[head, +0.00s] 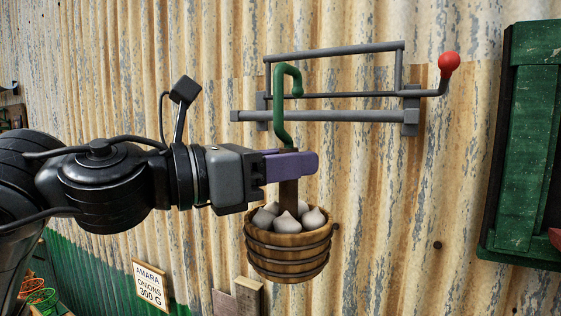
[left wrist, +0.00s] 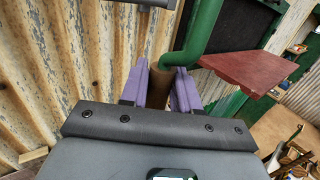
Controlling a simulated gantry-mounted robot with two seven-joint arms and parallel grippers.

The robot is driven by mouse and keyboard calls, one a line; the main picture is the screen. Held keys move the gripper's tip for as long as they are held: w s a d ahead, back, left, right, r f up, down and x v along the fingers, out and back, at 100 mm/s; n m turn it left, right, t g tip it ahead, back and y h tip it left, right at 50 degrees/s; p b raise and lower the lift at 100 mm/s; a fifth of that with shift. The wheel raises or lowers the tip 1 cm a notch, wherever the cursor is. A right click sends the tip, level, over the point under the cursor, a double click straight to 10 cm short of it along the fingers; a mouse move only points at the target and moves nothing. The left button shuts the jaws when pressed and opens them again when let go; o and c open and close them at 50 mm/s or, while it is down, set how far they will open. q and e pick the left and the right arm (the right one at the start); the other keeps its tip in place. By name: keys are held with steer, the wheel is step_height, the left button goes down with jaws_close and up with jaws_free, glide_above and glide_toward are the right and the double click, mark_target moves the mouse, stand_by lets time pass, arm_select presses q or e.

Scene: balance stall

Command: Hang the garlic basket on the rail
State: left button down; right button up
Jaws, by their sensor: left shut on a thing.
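The garlic basket (head: 288,252) is a wooden, banded tub with several pale garlic bulbs in it. A brown stem rises from it to a green hook (head: 281,105), which also shows in the left wrist view (left wrist: 204,30). My left gripper (head: 312,163), with purple fingers, is shut on the brown stem (left wrist: 158,82) and holds the basket upright in the air. The grey rail (head: 330,116) is fixed to the corrugated wall. The hook's bend overlaps the rail's bars in the head view; I cannot tell whether it touches them. My right gripper is not in view.
A lever with a red ball (head: 449,62) sticks out at the rail's right end. A green wooden frame (head: 525,140) stands at the right. A sign reading "Amara onions 300 g" (head: 150,284) is low at the left. The wall right of the basket is clear.

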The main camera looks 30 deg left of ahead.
arm_select(q)
steer(key=shift+w+a+r+p, duration=0.1)
steer(key=shift+w+p, duration=0.15)
steer(key=shift+w, duration=1.1)
steer(key=shift+w+a+p, duration=0.1)
steer(key=shift+w+p, duration=0.15)
steer(key=shift+w, duration=1.1)
steer(key=w+f+p, duration=0.2)
steer(key=w+f, duration=0.1)
steer(key=w, duration=1)
steer(key=shift+a+p, duration=0.3)
steer(key=c, duration=0.8)
jaws_free()
steer(key=shift+o, duration=0.2)
steer(key=shift+w+f, duration=0.1)
steer(key=shift+f, duration=0.05)
